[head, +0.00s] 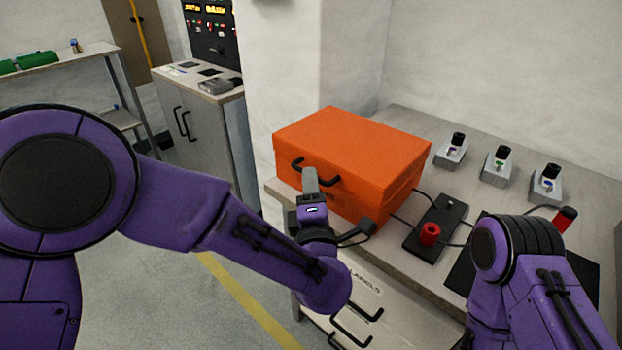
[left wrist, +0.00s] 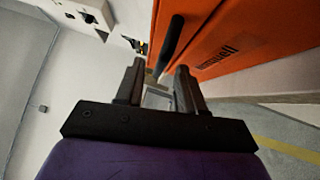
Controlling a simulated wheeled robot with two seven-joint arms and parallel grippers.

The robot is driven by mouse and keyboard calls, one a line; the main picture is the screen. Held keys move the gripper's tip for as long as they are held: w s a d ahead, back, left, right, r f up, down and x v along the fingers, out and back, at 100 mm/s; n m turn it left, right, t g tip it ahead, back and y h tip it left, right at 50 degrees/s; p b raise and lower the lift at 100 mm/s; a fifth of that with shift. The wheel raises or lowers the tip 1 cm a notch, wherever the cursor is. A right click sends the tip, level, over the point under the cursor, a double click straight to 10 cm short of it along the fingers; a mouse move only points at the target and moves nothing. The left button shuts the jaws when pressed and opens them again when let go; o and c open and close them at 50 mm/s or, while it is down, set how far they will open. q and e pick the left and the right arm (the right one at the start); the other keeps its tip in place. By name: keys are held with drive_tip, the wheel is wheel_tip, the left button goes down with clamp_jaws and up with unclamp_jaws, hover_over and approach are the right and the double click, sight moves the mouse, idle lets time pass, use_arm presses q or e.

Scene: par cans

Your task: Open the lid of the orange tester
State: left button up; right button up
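The orange tester (head: 350,150) is a closed orange case on the grey table, with a black handle (head: 315,173) on its front face. In the left wrist view the tester (left wrist: 260,25) fills the upper right, with its black handle (left wrist: 171,42) standing out from it. My left gripper (head: 338,205) is open in front of the tester's front face, near the handle. In the left wrist view the handle lies just ahead of the gap between the open fingers (left wrist: 159,76); I cannot tell whether they touch it. My right gripper is not in view; its arm is at lower right.
The table (head: 400,117) also carries a black box with a red socket (head: 430,234), cables and several small grey blocks with black tops (head: 497,165) behind. A drawer unit (head: 385,300) is below the table's front. A grey cabinet (head: 205,125) stands at the back left.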

use_arm(q)
drive_tip(key=shift+w+a+r, duration=0.1)
drive_tip(key=shift+w, duration=0.8)
clamp_jaws()
